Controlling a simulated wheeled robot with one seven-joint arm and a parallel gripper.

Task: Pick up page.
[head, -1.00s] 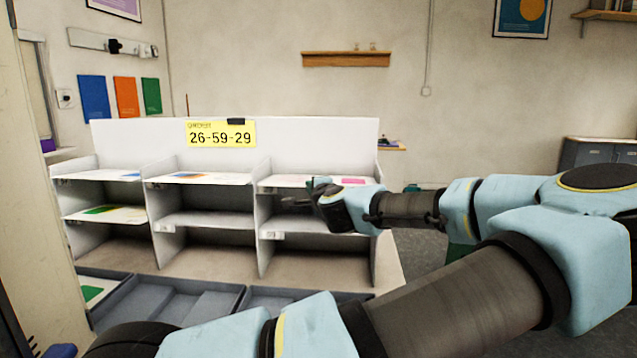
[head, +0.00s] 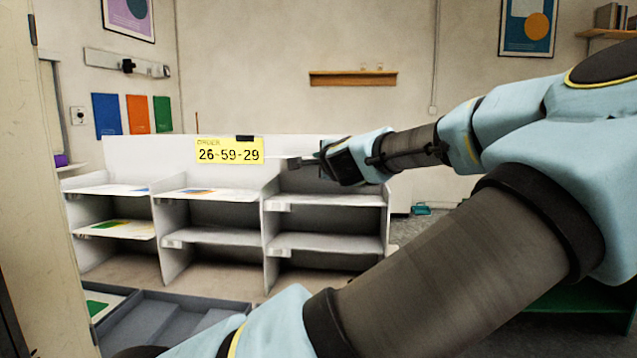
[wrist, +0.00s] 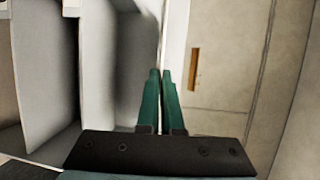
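My gripper (head: 306,160) is raised above the top right shelf of the white sorting unit. In the wrist view its two green fingers (wrist: 161,100) are nearly together. A thin pale page (head: 283,157), seen almost edge-on in the head view, sticks out to the left from the fingertips. Its printed face is hidden. The top right shelf (head: 330,199) below looks bare. Other pages lie on the top left shelf (head: 112,190), the top middle shelf (head: 198,194) and the middle left shelf (head: 115,229).
A yellow sign (head: 229,150) reading 26-59-29 is on the unit's back panel. The lower middle and right shelves look empty. Grey trays (head: 165,318) lie in front of the unit, one at left holding a green-printed page (head: 97,305). Dividers stand between the columns.

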